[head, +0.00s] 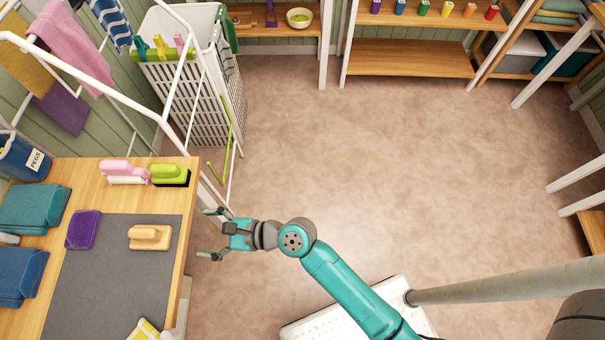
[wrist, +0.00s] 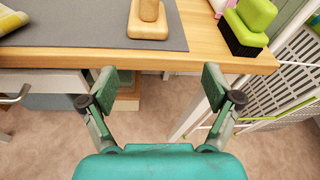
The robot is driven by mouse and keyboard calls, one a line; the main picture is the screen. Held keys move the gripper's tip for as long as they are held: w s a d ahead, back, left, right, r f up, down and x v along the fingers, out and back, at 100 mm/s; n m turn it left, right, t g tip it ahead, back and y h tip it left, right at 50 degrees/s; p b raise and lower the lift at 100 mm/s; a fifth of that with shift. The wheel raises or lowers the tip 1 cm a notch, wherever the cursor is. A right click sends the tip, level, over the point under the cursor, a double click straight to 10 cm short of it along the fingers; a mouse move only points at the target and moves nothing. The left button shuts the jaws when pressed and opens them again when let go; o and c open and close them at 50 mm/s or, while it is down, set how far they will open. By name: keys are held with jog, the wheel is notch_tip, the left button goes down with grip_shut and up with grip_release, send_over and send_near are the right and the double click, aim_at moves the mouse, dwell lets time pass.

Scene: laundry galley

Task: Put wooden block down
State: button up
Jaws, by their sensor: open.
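The wooden block (head: 150,237) is a pale tan piece with a raised handle-like top. It rests on the grey mat (head: 110,285) on the wooden table at the left. In the wrist view the block (wrist: 148,22) stands beyond my gripper, near the mat's front edge. My gripper (head: 208,234) is open and empty, off the table's right edge and apart from the block.
A green brush (head: 170,174) and a pink brush (head: 124,172) stand at the table's back edge. A white drying rack (head: 200,75) and a laundry basket (head: 232,85) stand behind. The floor (head: 400,170) to the right is clear.

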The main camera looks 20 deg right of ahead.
jog(key=s+d+f+n+t+h, duration=0.2)
jog(key=s+d+n+t+h, duration=0.3)
jog(key=d, duration=0.6)
jog(key=s+d+f+n+h, duration=0.2)
jog(key=s+d+n+h, duration=0.2)
jog(key=s+d, duration=0.55)
jog(key=s+d+r+n+t+h, duration=0.2)
jog(key=s+d+r+n+h, duration=0.2)
jog(key=s+d+r+n, duration=0.6)
notch_tip(320, 180, up, 3)
jog(key=s+n, duration=0.1)
jog(key=n, duration=0.1)
jog(key=shift+n+t, duration=0.3)
jog(key=shift+o, duration=0.5)
jog(key=shift+d, duration=0.1)
